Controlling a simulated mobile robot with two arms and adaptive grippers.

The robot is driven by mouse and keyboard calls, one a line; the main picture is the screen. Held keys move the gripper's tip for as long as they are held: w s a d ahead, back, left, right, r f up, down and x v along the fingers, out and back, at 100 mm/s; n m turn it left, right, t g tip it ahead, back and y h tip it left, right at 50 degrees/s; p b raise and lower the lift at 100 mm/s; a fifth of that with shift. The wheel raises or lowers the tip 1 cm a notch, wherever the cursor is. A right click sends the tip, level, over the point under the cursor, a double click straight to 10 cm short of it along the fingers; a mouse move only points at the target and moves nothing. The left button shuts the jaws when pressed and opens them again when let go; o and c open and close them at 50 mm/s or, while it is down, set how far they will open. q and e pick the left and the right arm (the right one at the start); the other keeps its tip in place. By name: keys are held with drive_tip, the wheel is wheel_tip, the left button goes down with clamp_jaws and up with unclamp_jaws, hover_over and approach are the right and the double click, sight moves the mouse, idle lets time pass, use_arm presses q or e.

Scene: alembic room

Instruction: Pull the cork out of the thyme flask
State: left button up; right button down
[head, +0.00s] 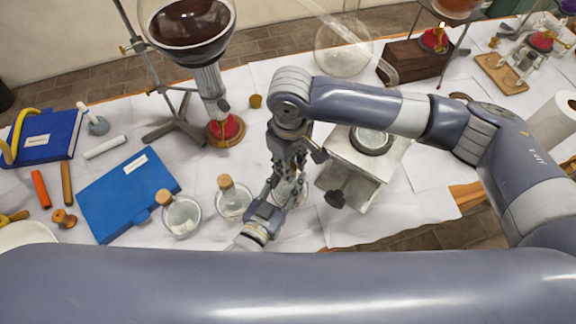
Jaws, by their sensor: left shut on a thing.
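A round clear glass flask (291,190) stands on the papered table between my two grippers. Its neck and any cork are hidden behind the gripper parts, and no label can be read. My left gripper (273,192) comes up from the lower side and is shut on this flask. My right gripper (287,160) reaches down over the flask from above. Its fingertips overlap the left gripper, so I cannot tell if it is open or shut. Two similar flasks stand to the left with corks in their necks, a nearer one (181,218) and another (233,203).
A metal box with a black knob (353,181) stands close to the right. A blue book (125,195) lies at left. A large dark-filled glass vessel (190,28) on a stand is behind. Bare paper lies around the flasks.

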use_arm(q)
drive_tip(key=shift+s+a+f, duration=0.1)
drive_tip(key=shift+s+f, duration=0.15)
drive_tip(key=shift+f, duration=0.4)
use_arm(e)
drive_tip(key=shift+r, duration=2.15)
use_arm(q)
drive_tip(key=o, duration=1)
drive_tip(key=shift+w+r, duration=0.1)
drive_tip(key=shift+r, duration=0.05)
use_arm(e)
drive_tip(key=shift+w, duration=0.1)
